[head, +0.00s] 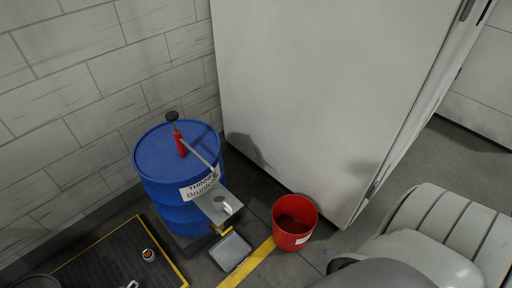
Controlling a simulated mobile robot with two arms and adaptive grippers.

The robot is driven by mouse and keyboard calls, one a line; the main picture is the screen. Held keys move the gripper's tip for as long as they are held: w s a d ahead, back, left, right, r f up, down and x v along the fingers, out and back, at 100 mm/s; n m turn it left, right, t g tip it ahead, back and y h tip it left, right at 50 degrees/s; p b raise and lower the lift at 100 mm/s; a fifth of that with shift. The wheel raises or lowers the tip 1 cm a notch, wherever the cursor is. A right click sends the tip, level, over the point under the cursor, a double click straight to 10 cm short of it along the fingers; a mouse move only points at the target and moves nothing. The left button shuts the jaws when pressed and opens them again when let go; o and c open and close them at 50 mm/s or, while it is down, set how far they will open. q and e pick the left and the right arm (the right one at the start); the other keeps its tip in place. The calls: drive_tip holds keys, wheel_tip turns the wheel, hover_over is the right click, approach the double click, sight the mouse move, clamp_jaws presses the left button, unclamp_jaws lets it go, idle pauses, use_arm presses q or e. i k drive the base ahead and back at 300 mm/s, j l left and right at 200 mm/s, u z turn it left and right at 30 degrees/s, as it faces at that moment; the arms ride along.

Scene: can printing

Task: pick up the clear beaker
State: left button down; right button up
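I cannot clearly make out a clear beaker. A small cup-like vessel (221,203) stands on a grey ledge (210,211) at the front of the blue drum (177,160), near the pump's spout. It has a pale handle or lip and a brownish top; it is too small to tell whether it is the clear beaker. A small pale item (132,285) is cut off by the bottom edge. Neither of my grippers is in view.
A red hand pump (181,143) tops the drum. A red bucket (294,222) stands on the floor by a large white cabinet (320,90). A grey tray (230,251) lies below the ledge. A small can (148,255) sits on the dark grating (105,265).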

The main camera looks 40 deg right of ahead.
sight(219, 197)
drive_tip(key=z, duration=0.8)
